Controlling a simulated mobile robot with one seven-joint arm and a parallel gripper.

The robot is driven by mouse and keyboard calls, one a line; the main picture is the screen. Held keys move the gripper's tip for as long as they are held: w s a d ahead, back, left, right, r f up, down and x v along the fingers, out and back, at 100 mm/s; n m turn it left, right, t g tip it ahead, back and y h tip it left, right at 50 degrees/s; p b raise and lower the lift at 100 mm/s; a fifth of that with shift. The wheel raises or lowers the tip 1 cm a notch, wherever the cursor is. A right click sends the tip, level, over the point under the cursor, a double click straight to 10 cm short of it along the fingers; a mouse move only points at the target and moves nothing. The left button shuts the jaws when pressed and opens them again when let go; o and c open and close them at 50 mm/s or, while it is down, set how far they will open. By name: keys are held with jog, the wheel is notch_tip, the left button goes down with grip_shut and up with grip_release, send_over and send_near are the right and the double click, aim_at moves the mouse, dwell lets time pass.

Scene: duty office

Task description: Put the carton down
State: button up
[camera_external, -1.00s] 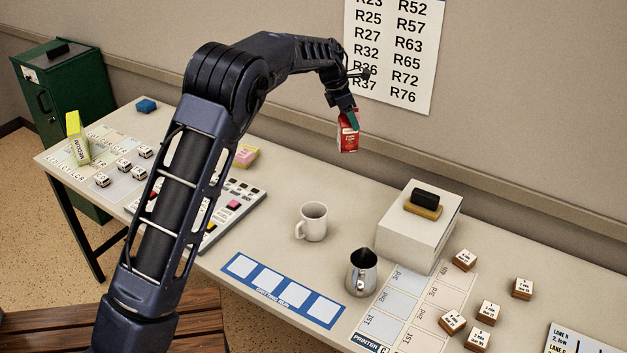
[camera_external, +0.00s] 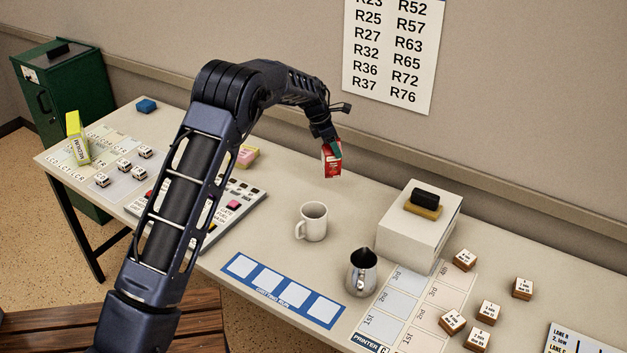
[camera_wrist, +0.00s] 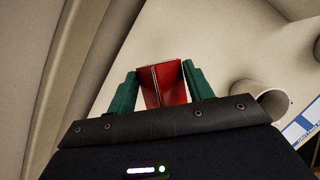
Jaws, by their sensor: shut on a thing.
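The red carton (camera_external: 332,162) with white print hangs in my gripper (camera_external: 327,146), above the back part of the table (camera_external: 290,182). In the wrist view the carton (camera_wrist: 163,84) sits between the two green fingers of my gripper (camera_wrist: 160,92), which are shut on it. The carton is close to upright, slightly tilted. Its underside appears apart from the table, though the exact height is hard to judge. The finger on the far side is partly hidden in the external view.
A white mug (camera_external: 312,222) stands in front of the carton, with a metal jug (camera_external: 361,272) to its right. A white box (camera_external: 420,232) bears a dark block. A pink and yellow block (camera_external: 246,156) lies left, by the button panel (camera_external: 232,212). The table around the carton is clear.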

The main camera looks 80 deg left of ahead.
aim_at(333, 163)
jog(key=shift+f, duration=3.55)
jog(key=o, duration=1.5)
jog(key=shift+f, duration=0.15)
jog(key=shift+o, duration=0.2)
jog(key=v, duration=1.2)
